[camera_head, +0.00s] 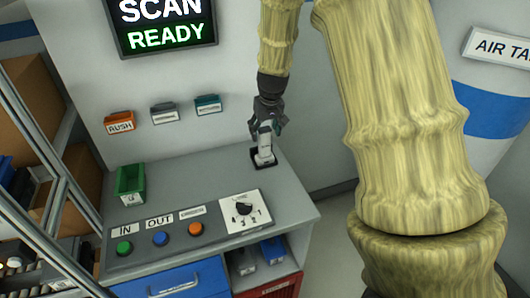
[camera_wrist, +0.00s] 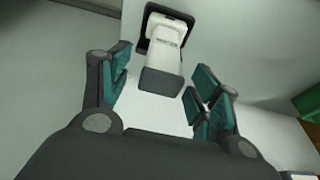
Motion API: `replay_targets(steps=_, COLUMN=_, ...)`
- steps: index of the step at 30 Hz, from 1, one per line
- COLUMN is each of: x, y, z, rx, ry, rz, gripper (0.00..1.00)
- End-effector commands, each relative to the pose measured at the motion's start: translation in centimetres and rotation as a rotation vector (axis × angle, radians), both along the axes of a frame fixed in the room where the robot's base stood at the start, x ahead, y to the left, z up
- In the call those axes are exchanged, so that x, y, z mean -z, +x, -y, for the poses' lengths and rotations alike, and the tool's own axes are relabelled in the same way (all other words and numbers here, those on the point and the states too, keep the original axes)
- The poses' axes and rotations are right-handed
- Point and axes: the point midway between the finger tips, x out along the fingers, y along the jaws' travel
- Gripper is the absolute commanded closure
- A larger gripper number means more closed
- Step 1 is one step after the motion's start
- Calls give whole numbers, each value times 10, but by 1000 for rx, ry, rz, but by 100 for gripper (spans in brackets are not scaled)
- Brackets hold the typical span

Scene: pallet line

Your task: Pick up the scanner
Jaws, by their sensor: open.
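The scanner (camera_head: 265,144) is white and grey and stands upright in a small black holder (camera_head: 263,162) at the back right of the desk. In the wrist view the scanner (camera_wrist: 163,52) points toward me, with its dark grey end nearest and the black holder (camera_wrist: 144,40) behind it. My gripper (camera_head: 266,128) is directly above the scanner in the head view. In the wrist view my gripper (camera_wrist: 158,98) is open, its teal-padded fingers on either side of the scanner's near end, with gaps visible. Nothing is held.
A panel with buttons and a dial (camera_head: 241,209) lies at the desk's front. A green bin (camera_head: 130,184) stands at the left. Labelled holders (camera_head: 164,113) hang on the wall behind. A screen (camera_head: 163,24) reads "SCAN READY". The desk's middle (camera_head: 200,180) is clear.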

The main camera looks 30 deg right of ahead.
Motion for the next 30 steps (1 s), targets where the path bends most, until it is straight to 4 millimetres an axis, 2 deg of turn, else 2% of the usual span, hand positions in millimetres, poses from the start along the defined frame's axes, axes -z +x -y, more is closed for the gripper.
replay_targets(steps=10, x=32, y=7, z=2, rx=0, ry=-1, rz=-1, gripper=38)
replay_targets(steps=21, x=38, y=9, z=2, rx=-1, ry=0, rz=0, gripper=38)
replay_targets(steps=23, x=38, y=9, z=2, rx=-1, ry=0, rz=0, gripper=47)
replay_targets(steps=30, x=38, y=9, z=2, rx=-1, ry=0, rz=0, gripper=90)
